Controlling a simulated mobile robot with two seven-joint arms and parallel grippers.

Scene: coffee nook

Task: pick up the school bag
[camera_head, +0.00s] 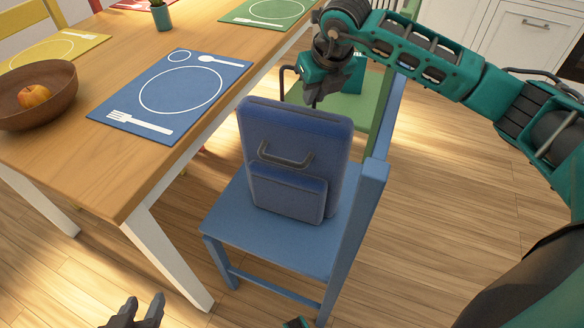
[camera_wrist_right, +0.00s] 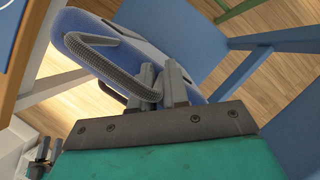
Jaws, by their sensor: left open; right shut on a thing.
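The blue school bag (camera_head: 297,135) is upright at the blue chair's seat (camera_head: 258,238), with a grey handle and a pocket on its front. I cannot tell whether its base touches the seat. My right gripper (camera_head: 312,98) is at the bag's top edge. In the right wrist view, the right gripper (camera_wrist_right: 162,82) is shut on the bag's dark top loop (camera_wrist_right: 105,58), and part of the blue bag (camera_wrist_right: 150,35) shows beyond it. My left gripper (camera_head: 140,308) is open and empty at the bottom edge, apart from the bag.
The wooden table (camera_head: 115,190) stands left of the chair, with a blue placemat (camera_head: 175,92) and a brown bowl (camera_head: 38,112) holding a fruit. The blue chair's backrest (camera_head: 370,180) is right of the bag. A green chair (camera_head: 350,108) stands behind. Floor at right is clear.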

